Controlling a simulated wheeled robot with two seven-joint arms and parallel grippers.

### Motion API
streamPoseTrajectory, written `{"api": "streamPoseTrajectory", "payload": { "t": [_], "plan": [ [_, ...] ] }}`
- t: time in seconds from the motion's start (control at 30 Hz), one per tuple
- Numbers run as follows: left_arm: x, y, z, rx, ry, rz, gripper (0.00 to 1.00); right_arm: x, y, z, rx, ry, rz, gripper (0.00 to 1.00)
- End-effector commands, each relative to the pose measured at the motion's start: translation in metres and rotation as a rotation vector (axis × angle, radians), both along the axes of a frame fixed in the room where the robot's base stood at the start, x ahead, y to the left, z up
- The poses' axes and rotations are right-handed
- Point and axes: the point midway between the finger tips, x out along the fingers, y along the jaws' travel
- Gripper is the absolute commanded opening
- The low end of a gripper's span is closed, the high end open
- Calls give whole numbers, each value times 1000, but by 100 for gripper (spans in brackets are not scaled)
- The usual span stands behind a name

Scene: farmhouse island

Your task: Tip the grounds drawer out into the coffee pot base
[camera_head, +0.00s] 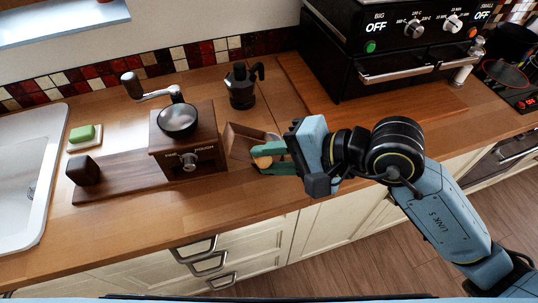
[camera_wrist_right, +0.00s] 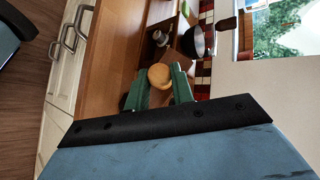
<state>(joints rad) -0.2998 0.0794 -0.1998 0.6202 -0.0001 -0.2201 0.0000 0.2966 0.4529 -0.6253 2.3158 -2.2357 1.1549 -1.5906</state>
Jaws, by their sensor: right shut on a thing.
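The grounds drawer (camera_head: 239,142) is a small brown wooden box, held tilted beside the coffee mill (camera_head: 188,135). My right gripper (camera_head: 268,158) has its green fingers shut on the drawer's round tan knob. The knob (camera_wrist_right: 160,76) shows between the fingers in the right wrist view, with part of the drawer (camera_wrist_right: 175,59) behind it. A dark coffee pot (camera_head: 240,86) with a handle stands upright behind the drawer. A small pale metal thing (camera_head: 272,137) shows just behind the fingers, mostly hidden; I cannot tell whether it is the pot base. My left gripper is out of view.
The mill stands on a wooden board, its crank raised. A green sponge (camera_head: 82,133) and the sink (camera_head: 30,165) lie left. A black oven (camera_head: 390,50) stands at the back right. Bare worktop (camera_head: 215,215) lies in front of the mill.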

Motion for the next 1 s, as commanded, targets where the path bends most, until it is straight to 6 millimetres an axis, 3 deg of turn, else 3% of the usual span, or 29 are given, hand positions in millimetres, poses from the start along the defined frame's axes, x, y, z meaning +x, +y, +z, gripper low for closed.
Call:
{"api": "streamPoseTrajectory", "payload": {
  "t": [0.77,1.0],
  "plan": [
    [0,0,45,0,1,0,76,26,-16,23,162,258,-1,0],
    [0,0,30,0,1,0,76,28,-19,19,163,280,1,0]
  ]
}}
